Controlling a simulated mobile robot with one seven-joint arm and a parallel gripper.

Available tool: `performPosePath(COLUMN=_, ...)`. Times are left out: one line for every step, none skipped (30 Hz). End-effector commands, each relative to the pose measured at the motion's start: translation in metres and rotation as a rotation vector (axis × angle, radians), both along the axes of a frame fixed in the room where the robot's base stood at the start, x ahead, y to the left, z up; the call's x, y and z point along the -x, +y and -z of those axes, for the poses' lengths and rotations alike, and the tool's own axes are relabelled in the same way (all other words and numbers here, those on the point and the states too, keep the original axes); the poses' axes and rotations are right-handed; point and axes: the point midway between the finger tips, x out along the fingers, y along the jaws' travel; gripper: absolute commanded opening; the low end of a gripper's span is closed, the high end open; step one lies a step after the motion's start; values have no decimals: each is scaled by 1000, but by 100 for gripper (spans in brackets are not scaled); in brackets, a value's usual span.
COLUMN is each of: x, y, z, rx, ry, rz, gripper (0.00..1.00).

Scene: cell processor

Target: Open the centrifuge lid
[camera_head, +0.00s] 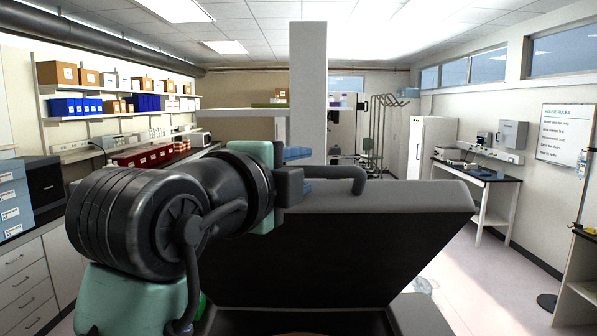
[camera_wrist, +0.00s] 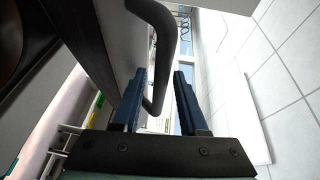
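The centrifuge lid (camera_head: 345,245) stands raised and tilted in the head view, its dark underside facing the camera. Its dark curved handle (camera_head: 345,172) is at the upper edge. The handle also shows in the wrist view (camera_wrist: 162,35), running past and between the fingers. My gripper (camera_head: 305,170) is at the handle, with its blue fingers parted. In the wrist view my gripper (camera_wrist: 160,75) has a clear gap beside the handle, which lies closer to the left finger. Contact with the handle cannot be told. Below the lid, the centrifuge body (camera_head: 260,320) shows partly; my arm hides its left side.
A counter with dark red bins (camera_head: 142,155) and shelves of boxes (camera_head: 90,77) line the left wall. A side table (camera_head: 480,172) stands at the right. A black pole base (camera_head: 547,302) stands at the far right.

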Motion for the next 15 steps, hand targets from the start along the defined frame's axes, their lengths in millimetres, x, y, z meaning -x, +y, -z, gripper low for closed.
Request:
performPosePath(x=0, y=0, z=1, rx=-1, ry=3, rz=0, gripper=50)
performPosePath(x=0, y=0, z=1, rx=-1, ry=3, rz=0, gripper=50)
performPosePath(x=0, y=0, z=1, rx=-2, ry=4, rz=0, gripper=50)
performPosePath(x=0, y=0, z=1, rx=-2, ry=4, rz=0, gripper=50)
performPosePath(x=0, y=0, z=1, rx=-2, ry=4, rz=0, gripper=50)
performPosePath(x=0, y=0, z=1, rx=-2, ry=4, rz=0, gripper=50)
performPosePath(x=0, y=0, z=1, rx=-2, ry=4, rz=0, gripper=50)
performPosePath(x=0, y=0, z=1, rx=-2, ry=4, rz=0, gripper=50)
performPosePath(x=0, y=0, z=2, rx=-2, ry=4, rz=0, gripper=50)
performPosePath(x=1, y=0, z=2, rx=-2, ry=4, rz=0, gripper=50)
performPosePath(x=2, y=1, z=2, rx=-1, ry=3, rz=0, gripper=50)
performPosePath(x=5, y=3, z=2, rx=-1, ry=2, rz=-1, gripper=50)
performPosePath(x=7, y=4, z=2, rx=-2, ry=1, rz=-1, gripper=50)
performPosePath(x=11, y=6, z=2, rx=-1, ry=0, rz=-2, gripper=50)
performPosePath(x=17, y=8, z=2, rx=-3, ry=-2, rz=-2, gripper=50)
